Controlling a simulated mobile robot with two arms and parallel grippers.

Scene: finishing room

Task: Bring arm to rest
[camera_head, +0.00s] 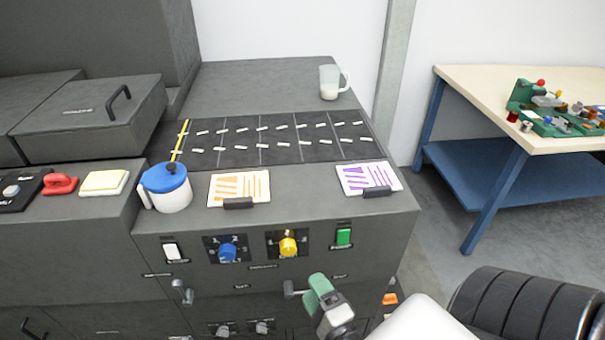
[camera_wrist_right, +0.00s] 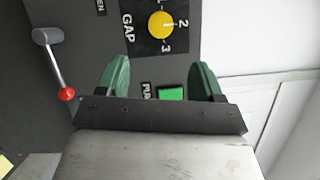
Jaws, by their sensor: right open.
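My right gripper (camera_head: 318,288) is in front of the machine's front panel, below the yellow dial (camera_head: 288,246) and the green switch (camera_head: 343,237). In the right wrist view its two green fingers stand wide apart, and the gripper (camera_wrist_right: 160,66) is open with nothing between them. The yellow dial (camera_wrist_right: 161,25) and the green switch (camera_wrist_right: 171,93) show beyond the fingers. My white right arm comes in from the lower right. My left gripper is not in view.
A workbench (camera_head: 470,85) stands right; a black seat is lower right.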

